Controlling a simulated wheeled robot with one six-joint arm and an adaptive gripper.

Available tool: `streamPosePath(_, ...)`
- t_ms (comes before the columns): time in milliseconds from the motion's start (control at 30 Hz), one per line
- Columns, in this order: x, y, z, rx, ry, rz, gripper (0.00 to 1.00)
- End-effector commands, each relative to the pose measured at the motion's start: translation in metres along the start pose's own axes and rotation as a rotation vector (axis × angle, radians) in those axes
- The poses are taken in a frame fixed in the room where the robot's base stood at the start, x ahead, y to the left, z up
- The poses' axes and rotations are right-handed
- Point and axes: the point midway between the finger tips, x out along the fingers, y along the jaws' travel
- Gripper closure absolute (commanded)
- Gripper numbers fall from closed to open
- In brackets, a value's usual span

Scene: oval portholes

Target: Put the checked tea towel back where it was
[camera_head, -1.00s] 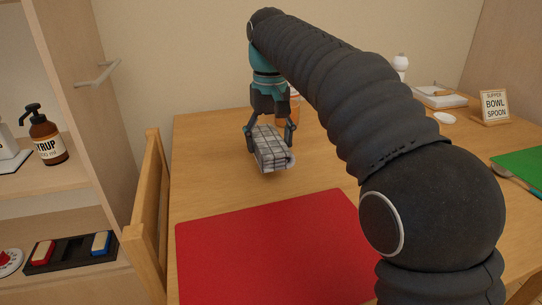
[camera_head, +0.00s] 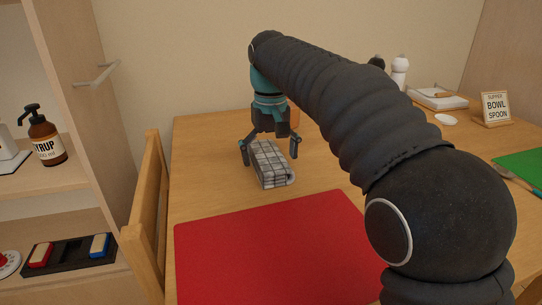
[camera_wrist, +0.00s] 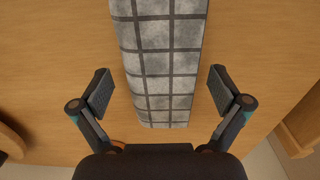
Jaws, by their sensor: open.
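The checked tea towel (camera_head: 271,166) is a grey and white folded or rolled bundle. It lies on the wooden table behind the red mat. In the wrist view the towel (camera_wrist: 163,60) runs from the top edge down between my fingers, with a gap on each side. My gripper (camera_head: 269,155) is open around the towel's far end, one finger on each side. In the wrist view my gripper (camera_wrist: 160,92) shows both pads apart from the cloth. The towel's underside is hidden.
A red mat (camera_head: 270,250) lies in front. A chair back (camera_head: 150,215) stands at the table's left edge. A shelf unit at left carries a syrup bottle (camera_head: 45,138) and a bar handle (camera_head: 96,75). A sign (camera_head: 495,108) and green mat (camera_head: 522,166) are at right.

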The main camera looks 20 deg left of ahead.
Motion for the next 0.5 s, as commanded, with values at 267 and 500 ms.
streamPosePath(267, -0.008, 0.000, 0.000, 0.000, 0.001, 0.000, 0.01)
streamPosePath(500, -0.051, -0.001, -0.001, -0.001, 0.004, 0.000, 0.01)
